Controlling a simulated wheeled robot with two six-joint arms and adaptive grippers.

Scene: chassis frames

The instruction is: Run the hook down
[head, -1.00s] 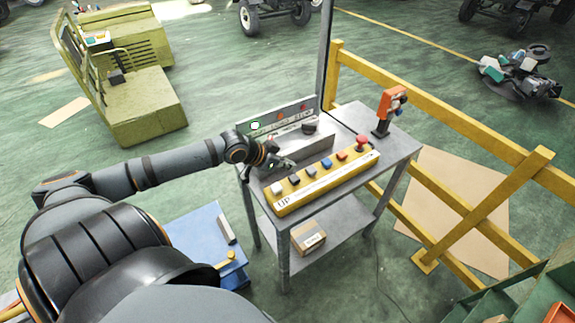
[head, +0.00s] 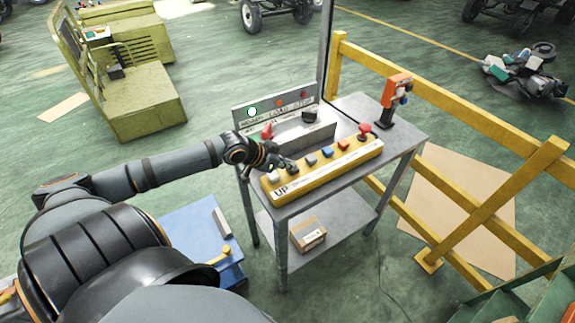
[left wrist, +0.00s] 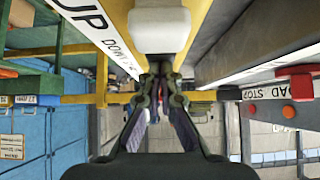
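The yellow button box (head: 335,166) lies on the grey cart, with "UP" printed at its near left end. Its front row holds a pale button (head: 273,177), a dark one mostly behind my fingers, blue-grey ones, an orange one and a red mushroom knob (head: 364,130). My left gripper (head: 290,166) is over the dark second button; contact cannot be told. In the left wrist view its fingertips (left wrist: 160,69) are together with nothing between them, beside a pale button (left wrist: 159,27) and the "UP" and "DOWN" lettering. No hook is visible. My right gripper is out of view.
An orange handheld device (head: 397,88) stands at the cart's back. A yellow railing (head: 440,100) runs along the right.

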